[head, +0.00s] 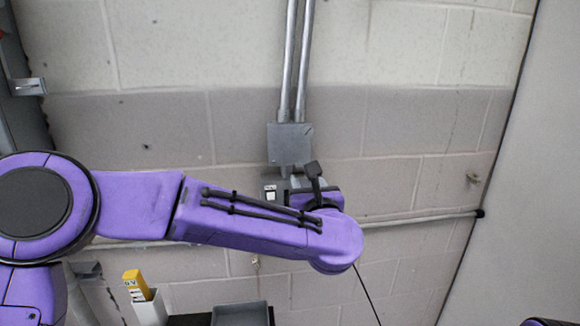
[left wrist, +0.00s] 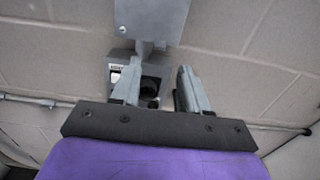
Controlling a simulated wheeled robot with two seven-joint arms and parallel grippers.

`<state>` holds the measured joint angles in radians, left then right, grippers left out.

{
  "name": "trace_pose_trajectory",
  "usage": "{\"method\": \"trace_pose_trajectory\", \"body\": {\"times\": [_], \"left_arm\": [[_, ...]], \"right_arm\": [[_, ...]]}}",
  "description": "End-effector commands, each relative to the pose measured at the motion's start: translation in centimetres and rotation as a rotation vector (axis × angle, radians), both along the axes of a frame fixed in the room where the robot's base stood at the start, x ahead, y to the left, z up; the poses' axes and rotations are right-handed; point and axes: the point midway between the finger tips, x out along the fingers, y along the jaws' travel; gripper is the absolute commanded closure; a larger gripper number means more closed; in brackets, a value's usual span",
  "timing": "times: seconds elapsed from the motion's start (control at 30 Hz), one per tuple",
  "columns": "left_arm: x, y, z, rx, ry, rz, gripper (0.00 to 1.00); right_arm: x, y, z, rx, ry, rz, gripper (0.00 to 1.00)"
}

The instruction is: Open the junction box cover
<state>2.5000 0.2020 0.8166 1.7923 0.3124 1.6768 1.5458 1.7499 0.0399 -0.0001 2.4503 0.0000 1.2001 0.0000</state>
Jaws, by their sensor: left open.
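A grey square box (head: 290,143) hangs on the block wall under two vertical conduits. Its flat face, with a screw at the lower left, shows at the top of the left wrist view (left wrist: 150,16). Just below it is a smaller grey box (head: 270,190) with a white label; in the left wrist view this lower box (left wrist: 118,68) shows a dark area between my fingers. I cannot tell which one is the junction box meant. My left gripper (left wrist: 158,72) is open, its fingers pointing at the lower box; contact cannot be told. My forearm hides part of that box in the head view.
A horizontal pipe (head: 420,217) runs along the wall to the right. A yellow device (head: 137,284) stands in a white holder at the lower left, near a grey bin (head: 240,314). A plain grey panel (head: 525,180) bounds the right side.

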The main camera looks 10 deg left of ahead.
Motion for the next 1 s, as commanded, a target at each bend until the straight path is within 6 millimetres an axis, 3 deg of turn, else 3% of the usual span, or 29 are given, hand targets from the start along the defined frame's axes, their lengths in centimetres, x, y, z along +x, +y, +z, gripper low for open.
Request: {"method": "trace_pose_trajectory", "body": {"times": [0.03,0.3,0.67,0.77,0.8,0.83,1.0], "left_arm": [[1.1,0.6,0.6,-0.001,0.003,0.003,0.55],[5.9,2.7,0.4,-0.001,0.002,0.005,0.55],[6.9,3.2,0.1,0.000,-0.001,0.003,0.55],[6.9,3.2,0.1,0.000,-0.001,0.003,0.81],[6.9,3.2,0.1,0.000,0.000,0.003,0.94],[6.9,3.2,0.1,0.000,0.000,0.003,1.00],[6.9,3.2,0.1,-0.001,0.000,0.003,1.00]], "right_arm": [[0.0,0.0,1.3,0.000,0.000,0.000,0.48],[0.0,0.0,3.6,0.000,0.000,0.000,0.48],[0.0,0.0,3.8,0.000,0.000,0.000,0.48],[0.0,0.0,3.8,0.000,0.000,0.000,0.48],[0.0,0.0,3.8,0.000,0.000,0.000,0.48],[0.0,0.0,3.8,0.000,0.000,0.000,0.48],[0.0,0.0,3.7,0.000,0.000,0.000,0.48]]}}
